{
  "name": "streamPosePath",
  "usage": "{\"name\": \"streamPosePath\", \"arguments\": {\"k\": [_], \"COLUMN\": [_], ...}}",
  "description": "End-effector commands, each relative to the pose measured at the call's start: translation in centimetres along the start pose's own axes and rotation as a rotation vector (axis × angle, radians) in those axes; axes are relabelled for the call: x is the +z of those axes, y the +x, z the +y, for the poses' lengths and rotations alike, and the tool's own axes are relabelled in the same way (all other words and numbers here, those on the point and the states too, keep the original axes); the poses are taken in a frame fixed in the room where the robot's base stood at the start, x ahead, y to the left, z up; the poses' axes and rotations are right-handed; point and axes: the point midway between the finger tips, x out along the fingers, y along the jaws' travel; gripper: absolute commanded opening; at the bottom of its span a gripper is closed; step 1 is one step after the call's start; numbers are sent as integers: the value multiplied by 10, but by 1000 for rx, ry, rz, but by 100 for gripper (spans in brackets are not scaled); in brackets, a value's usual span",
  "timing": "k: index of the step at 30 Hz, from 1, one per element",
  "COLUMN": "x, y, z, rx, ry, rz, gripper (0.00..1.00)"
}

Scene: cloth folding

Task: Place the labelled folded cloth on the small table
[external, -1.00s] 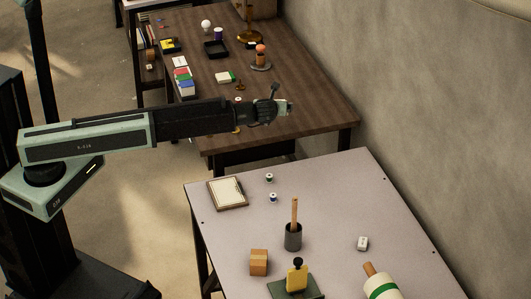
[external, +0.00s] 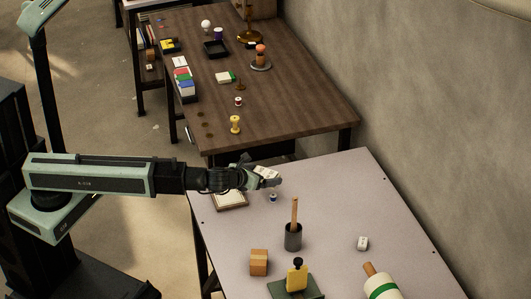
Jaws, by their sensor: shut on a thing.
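My gripper (external: 268,177) is shut on a small pale folded cloth (external: 266,171). It holds it over the far left part of the light grey table (external: 330,190), close to the clipboard. Any label on the cloth is too small to make out. I cannot tell how high the cloth is above the tabletop. My gripper and arm hide part of the clipboard and the table's far left corner.
A cluttered brown table (external: 300,105) stands behind.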

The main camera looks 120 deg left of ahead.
Motion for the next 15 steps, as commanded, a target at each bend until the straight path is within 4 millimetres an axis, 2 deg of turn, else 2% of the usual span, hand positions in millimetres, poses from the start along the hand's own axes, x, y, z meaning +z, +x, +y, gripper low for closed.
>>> {"name": "streamPosePath", "arguments": {"k": [9, 15], "x": [26, 39], "y": [69, 102], "z": [-67, -99], "rx": [1, 1], "ry": [-1, -1], "rz": [-1, 0], "gripper": [54, 54]}}
